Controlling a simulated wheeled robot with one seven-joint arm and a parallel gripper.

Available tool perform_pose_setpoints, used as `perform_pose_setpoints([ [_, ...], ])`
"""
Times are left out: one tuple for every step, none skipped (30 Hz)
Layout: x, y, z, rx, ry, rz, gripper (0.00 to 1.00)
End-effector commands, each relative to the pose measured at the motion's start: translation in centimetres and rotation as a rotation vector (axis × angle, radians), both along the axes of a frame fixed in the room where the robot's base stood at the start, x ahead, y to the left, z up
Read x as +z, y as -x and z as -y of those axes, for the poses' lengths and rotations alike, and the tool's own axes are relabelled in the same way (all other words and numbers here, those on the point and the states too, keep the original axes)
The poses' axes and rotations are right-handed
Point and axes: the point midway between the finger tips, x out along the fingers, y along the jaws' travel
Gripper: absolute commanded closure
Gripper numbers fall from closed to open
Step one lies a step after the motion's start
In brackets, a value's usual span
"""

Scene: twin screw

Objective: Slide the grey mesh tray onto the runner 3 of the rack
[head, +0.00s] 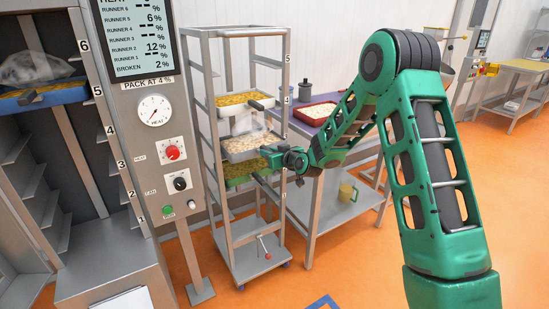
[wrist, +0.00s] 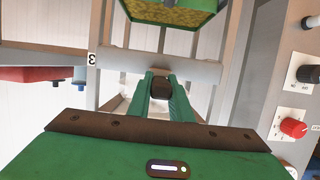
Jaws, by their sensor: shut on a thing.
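The grey mesh tray (head: 240,147), filled with pale pieces, is in the middle of the open-fronted rack (head: 207,110), between a white tray above and a green tray below. It looks roughly level, and most of it lies within the rack frame. My gripper (head: 272,156) is at its front right end. In the wrist view my gripper (wrist: 160,88) is shut on a dark handle (wrist: 160,82) at the tray's front. A label 3 (wrist: 92,59) shows on the rack post beside it. Whether the tray's edges rest on the runners is hidden.
The green tray (head: 238,181) sits just below; a white tray (head: 235,124) with yellow pieces sits above. A control cabinet (head: 155,110) stands close on the left. A table with a red tray (head: 315,112) is on the right. Orange floor is clear in front.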

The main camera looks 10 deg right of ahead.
Motion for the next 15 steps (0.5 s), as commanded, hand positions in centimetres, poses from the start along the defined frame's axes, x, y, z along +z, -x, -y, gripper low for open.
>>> perform_pose_setpoints([
  [0.2, -0.6, -0.3, 0.001, -0.002, 0.004, 1.00],
  [0.2, -0.8, -0.4, 0.000, -0.001, 0.004, 1.00],
  [0.2, -1.2, -0.5, 0.001, -0.002, 0.004, 1.00],
  [0.1, -1.5, -0.6, 0.001, -0.002, 0.004, 1.00],
  [0.2, -1.7, -0.7, 0.001, -0.002, 0.005, 1.00],
  [0.2, -2.1, -0.8, 0.001, -0.001, 0.005, 1.00],
  [0.2, -2.4, -0.8, 0.001, -0.001, 0.004, 1.00],
  [0.2, -2.7, -0.9, 0.001, -0.001, 0.004, 1.00],
  [0.2, -3.0, -1.0, 0.000, -0.002, 0.005, 1.00],
  [0.2, -3.3, -1.1, 0.000, -0.002, 0.005, 1.00],
  [0.2, -3.6, -1.2, 0.000, -0.002, 0.005, 1.00],
  [0.2, -3.9, -1.3, 0.000, -0.002, 0.005, 1.00],
  [0.2, -4.2, -1.4, 0.000, -0.002, 0.005, 1.00],
  [0.1, -4.5, -1.5, 0.000, -0.001, 0.004, 1.00],
  [0.2, -4.9, -1.6, 0.000, 0.000, 0.004, 1.00],
])
